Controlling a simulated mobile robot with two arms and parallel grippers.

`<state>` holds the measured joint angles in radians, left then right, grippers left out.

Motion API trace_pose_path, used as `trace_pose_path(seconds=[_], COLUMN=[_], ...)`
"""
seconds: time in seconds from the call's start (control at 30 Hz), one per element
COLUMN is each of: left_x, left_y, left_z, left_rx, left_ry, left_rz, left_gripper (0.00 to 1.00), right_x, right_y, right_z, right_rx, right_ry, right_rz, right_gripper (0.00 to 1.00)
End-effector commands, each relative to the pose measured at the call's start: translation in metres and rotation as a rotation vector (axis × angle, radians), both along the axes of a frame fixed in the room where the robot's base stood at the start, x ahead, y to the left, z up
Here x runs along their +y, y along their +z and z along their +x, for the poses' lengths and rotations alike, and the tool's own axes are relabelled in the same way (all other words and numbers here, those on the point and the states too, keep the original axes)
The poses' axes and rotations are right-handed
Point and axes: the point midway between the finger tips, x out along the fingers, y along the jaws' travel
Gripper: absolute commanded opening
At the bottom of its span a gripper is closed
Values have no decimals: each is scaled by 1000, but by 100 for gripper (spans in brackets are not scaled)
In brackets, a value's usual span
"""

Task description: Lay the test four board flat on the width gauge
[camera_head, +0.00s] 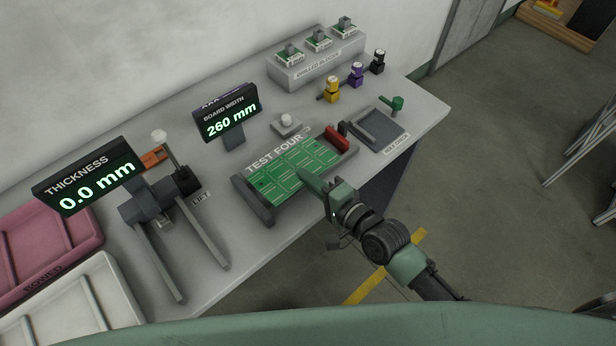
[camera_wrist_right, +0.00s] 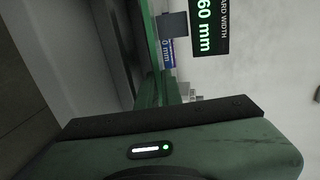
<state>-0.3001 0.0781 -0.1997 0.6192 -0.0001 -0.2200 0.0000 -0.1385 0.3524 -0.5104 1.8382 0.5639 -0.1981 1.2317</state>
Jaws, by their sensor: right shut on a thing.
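The green test four board (camera_head: 290,172) lies on the width gauge (camera_head: 253,203), between its dark left bar and the right bar with a red block. The text TEST FOUR shows along its back edge. The gauge's display (camera_head: 230,112) reads 260 mm. My right gripper (camera_head: 314,184) is at the board's front edge and is shut on it. In the right wrist view the board (camera_wrist_right: 148,50) shows edge-on as a thin green strip. Whether the board's underside touches the gauge everywhere is hidden. My left gripper is not in view.
The thickness gauge (camera_head: 150,208), its display (camera_head: 85,178) at 0.0 mm, stands left. Pink (camera_head: 75,232) and white (camera_head: 108,275) trays are at far left. Right are a grey plate (camera_head: 376,130) and yellow (camera_head: 332,92), purple and black knobbed pieces. A grey block with small boards stands behind.

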Motion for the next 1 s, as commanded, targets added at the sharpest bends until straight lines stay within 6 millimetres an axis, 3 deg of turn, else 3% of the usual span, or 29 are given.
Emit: trace_pose_path(seconds=[0.77, 0.8, 0.87, 1.0], left_x=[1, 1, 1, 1], left_y=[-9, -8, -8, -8], left_z=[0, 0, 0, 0], left_rx=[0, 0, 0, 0], left_ry=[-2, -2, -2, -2], left_rz=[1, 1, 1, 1], left_gripper=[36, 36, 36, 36], right_x=[0, 0, 0, 0], right_y=[-12, -11, -11, -11], right_z=[0, 0, 0, 0], right_rx=[-2, -2, -2, -1], right_ry=[0, 0, 0, 0], right_rz=[1, 2, 1, 1], right_gripper=[0, 17, 32, 32])
